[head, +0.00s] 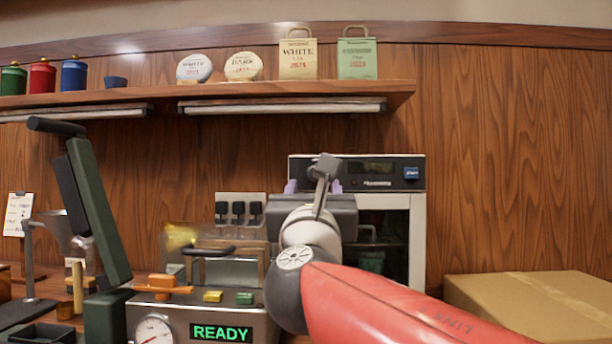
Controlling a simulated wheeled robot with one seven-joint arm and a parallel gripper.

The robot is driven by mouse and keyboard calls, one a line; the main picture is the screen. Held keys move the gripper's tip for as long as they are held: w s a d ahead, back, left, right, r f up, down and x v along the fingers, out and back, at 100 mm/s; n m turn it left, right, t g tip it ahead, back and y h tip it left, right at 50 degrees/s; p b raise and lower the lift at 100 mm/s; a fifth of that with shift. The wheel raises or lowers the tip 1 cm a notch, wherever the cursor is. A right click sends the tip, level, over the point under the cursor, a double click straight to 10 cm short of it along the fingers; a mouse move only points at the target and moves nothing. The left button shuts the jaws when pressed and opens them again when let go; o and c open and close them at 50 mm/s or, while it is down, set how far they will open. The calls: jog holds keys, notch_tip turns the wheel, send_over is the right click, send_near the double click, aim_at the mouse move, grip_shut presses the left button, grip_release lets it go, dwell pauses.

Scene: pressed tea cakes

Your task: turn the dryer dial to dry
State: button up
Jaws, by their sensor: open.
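The dryer (418,235) stands against the back wall, right of centre. It has a dark control panel (350,163) along its top and a blue button or label at the panel's right end. I cannot make out the dial; the left part of the dryer's front is hidden behind my arm. My gripper (314,187) is in front of the panel's lower left part, seen from behind. Its two purple fingertips show apart on either side of the wrist, so it is open. I see nothing held, and cannot tell whether it touches the panel.
A press with a READY display (221,333), a gauge and a raised green lever arm (98,210) stands at the left front. A cardboard box (545,305) is at the lower right. A shelf (250,91) with tins, tea cakes and bags runs above. The wall right of the dryer is clear.

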jog(key=p+x, duration=0.1)
jog(key=x, duration=0.4)
jog(key=shift+w, duration=0.3)
jog(key=c, duration=1)
